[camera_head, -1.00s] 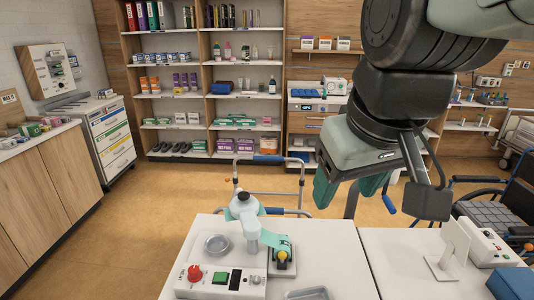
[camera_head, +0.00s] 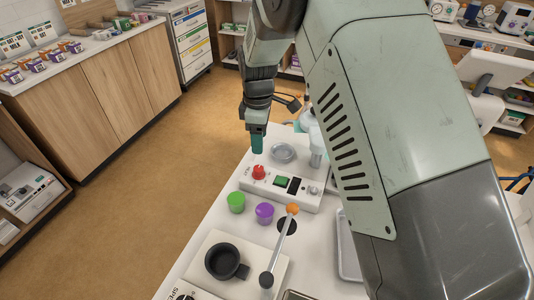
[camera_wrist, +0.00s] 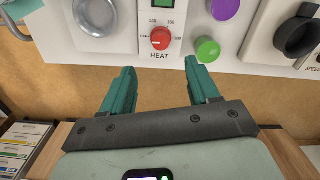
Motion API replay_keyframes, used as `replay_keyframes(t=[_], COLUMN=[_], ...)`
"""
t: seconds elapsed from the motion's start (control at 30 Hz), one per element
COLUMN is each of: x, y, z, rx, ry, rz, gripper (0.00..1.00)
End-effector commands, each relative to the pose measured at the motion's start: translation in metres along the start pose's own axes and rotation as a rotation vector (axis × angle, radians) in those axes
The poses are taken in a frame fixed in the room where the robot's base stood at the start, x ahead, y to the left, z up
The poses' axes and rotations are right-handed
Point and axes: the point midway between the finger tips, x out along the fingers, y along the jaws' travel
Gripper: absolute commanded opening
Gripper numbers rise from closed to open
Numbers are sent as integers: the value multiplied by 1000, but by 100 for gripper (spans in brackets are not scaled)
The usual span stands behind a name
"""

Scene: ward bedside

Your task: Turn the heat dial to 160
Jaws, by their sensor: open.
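The heat dial is a red round knob on a white panel, seen in the head view (camera_head: 259,172) and in the wrist view (camera_wrist: 161,38). The word HEAT is printed beside it, with OFF and small numbers around it. A pale mark shows on the knob, but I cannot tell which number it points to. My gripper (camera_wrist: 160,68) is open and empty, its two teal fingers apart. In the wrist view the dial lies beyond the fingertips, between their lines. In the head view my gripper (camera_head: 257,148) is just above and behind the dial, apparently not touching it.
A green button (camera_head: 281,181) and a round metal dish (camera_head: 283,152) are on the same unit. A green knob (camera_head: 236,202), a purple knob (camera_head: 265,213), an orange-tipped lever (camera_head: 292,209) and a black cup-like part (camera_head: 223,261) are nearby. My arm covers the right side.

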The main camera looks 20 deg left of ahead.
Motion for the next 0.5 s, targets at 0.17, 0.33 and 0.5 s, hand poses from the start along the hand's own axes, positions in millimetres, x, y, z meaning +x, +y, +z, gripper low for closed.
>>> replay_keyframes(t=[0.17,0.33,0.5], x=[18,49,81], y=[0,-1,-1], z=[-3,-2,-2], rx=[-16,-14,-13], ry=[-3,-4,-4], rz=[-6,-7,-6], gripper=[60,60,60])
